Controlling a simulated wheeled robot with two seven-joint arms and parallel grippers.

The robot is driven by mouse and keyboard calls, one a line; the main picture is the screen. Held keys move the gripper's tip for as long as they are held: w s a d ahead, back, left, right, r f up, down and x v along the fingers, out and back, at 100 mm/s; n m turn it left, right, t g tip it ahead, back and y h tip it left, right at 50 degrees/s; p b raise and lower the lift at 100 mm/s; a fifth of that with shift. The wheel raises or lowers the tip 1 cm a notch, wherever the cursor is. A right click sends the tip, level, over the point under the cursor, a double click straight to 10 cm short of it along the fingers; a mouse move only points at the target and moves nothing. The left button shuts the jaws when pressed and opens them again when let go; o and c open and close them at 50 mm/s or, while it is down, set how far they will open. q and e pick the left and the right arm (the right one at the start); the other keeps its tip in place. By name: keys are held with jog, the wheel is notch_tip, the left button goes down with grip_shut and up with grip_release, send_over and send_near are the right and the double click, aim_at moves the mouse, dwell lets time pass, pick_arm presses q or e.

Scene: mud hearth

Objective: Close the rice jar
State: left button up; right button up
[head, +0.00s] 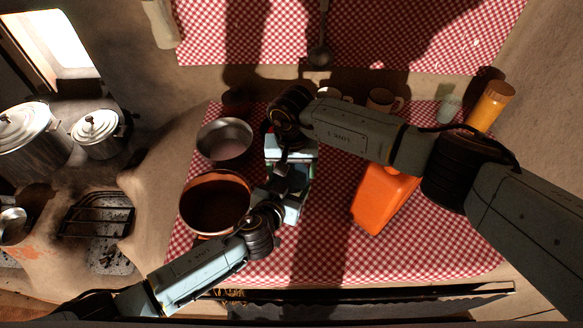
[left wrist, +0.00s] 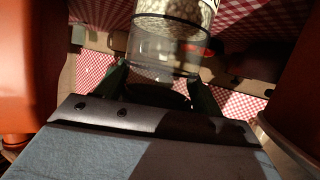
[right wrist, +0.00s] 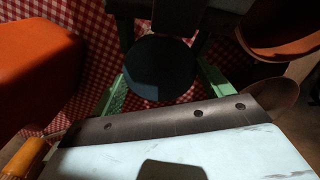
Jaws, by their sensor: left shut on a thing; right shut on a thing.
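The clear rice jar (left wrist: 168,48), with pale grains inside, shows in the left wrist view. My left gripper (head: 285,195) is shut on it; its green fingers (left wrist: 160,88) lie at either side of the jar's clear end. In the right wrist view a dark round lid (right wrist: 160,68) lies between the green fingers of my right gripper (right wrist: 160,85), which is shut on it. In the head view the right gripper (head: 291,168) is right by the left one, and together they hide the jar and lid. Whether the lid touches the jar's rim cannot be told.
A brown pot (head: 188,218) and a metal bowl (head: 222,128) stand left of the grippers. An orange canister (head: 380,200) stands to the right. The checked cloth (head: 440,245) is clear at front right.

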jog(key=shift+c, duration=0.8)
jog(key=m, duration=0.9)
jog(key=shift+m, duration=0.4)
jog(key=o, duration=1.1)
jog(key=shift+r, duration=2.25)
